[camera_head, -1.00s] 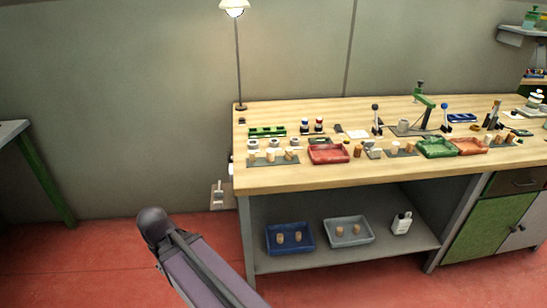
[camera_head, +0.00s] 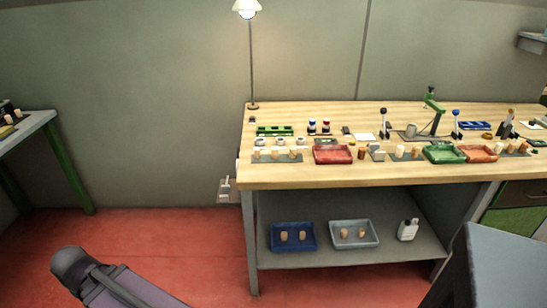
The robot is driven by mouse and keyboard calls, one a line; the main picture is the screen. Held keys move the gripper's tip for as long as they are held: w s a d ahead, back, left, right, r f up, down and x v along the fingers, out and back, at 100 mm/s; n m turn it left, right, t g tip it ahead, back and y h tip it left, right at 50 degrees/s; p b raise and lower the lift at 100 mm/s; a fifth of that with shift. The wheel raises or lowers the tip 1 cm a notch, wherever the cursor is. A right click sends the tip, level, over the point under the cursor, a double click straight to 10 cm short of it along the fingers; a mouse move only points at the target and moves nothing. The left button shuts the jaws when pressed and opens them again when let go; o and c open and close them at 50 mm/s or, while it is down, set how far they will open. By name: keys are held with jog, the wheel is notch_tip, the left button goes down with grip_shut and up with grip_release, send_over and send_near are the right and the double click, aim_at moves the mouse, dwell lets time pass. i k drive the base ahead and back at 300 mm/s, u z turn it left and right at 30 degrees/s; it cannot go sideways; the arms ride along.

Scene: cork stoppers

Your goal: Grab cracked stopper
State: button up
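Cork stoppers stand in several places. A row of stoppers (camera_head: 275,154) is on a dark mat at the left of the wooden workbench. More pale stoppers (camera_head: 400,151) stand on a mat in the middle. On the lower shelf, two stoppers (camera_head: 302,236) stand in a blue tray (camera_head: 293,249) and two stoppers (camera_head: 344,232) stand in a grey tray (camera_head: 354,244). At this size I cannot tell which stopper is cracked. My arm shows at the bottom left, but my gripper is not clearly in view.
A white bottle (camera_head: 408,230) stands on the lower shelf. Another table (camera_head: 38,121) is at the far left. The red floor between is open.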

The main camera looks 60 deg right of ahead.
aim_at(293, 149)
jog(key=u, duration=0.9)
jog(key=k, duration=1.7)
jog(key=z, duration=0.4)
jog(key=i, duration=0.2)
jog(key=z, duration=0.05)
